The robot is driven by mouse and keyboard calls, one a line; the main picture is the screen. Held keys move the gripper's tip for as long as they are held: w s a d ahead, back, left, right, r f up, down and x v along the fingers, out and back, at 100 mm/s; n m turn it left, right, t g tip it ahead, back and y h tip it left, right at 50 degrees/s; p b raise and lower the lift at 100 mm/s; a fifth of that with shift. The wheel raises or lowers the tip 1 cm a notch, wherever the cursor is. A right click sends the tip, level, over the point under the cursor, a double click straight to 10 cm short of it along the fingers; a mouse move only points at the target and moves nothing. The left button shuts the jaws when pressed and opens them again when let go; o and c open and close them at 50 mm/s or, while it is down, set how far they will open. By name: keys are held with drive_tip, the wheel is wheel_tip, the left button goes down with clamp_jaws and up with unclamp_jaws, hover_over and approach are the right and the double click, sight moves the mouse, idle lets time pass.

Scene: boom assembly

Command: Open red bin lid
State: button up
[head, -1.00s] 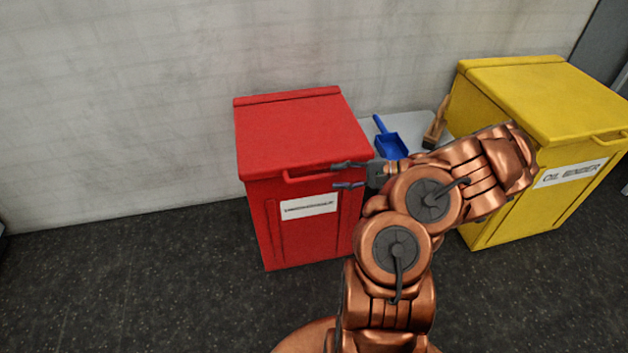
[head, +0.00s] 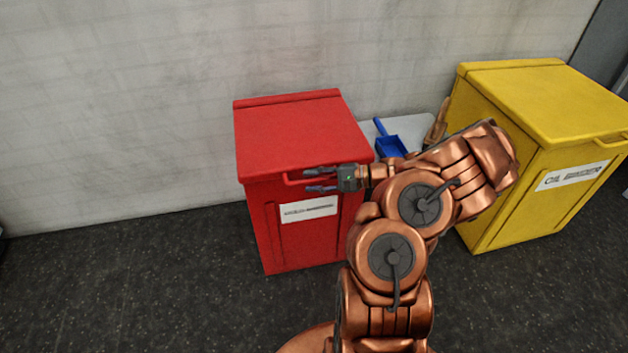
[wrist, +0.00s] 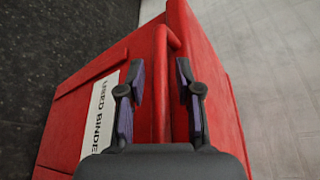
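The red bin (head: 302,240) stands against the wall in the head view, with its flat red lid (head: 298,130) shut. A red handle bar (head: 291,181) runs along the lid's front edge, partly hidden by my gripper. My gripper (head: 316,180) is open at the front of the bin, pointing left along the handle. In the wrist view my gripper (wrist: 160,85) has its two fingers apart, one on each side of the handle (wrist: 169,40) and lid edge. I cannot tell whether either finger touches. The bin's front with a white label (wrist: 101,110) also shows there.
A yellow bin (head: 540,140) stands at the right. Between the bins, a blue dustpan (head: 390,143) and a wooden brush (head: 438,125) are on a light surface (head: 408,125). Dark floor (head: 120,280) is clear at the left. The pale wall (head: 120,100) is close behind the red bin.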

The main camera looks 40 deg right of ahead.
clamp_jaws()
idle(0.4)
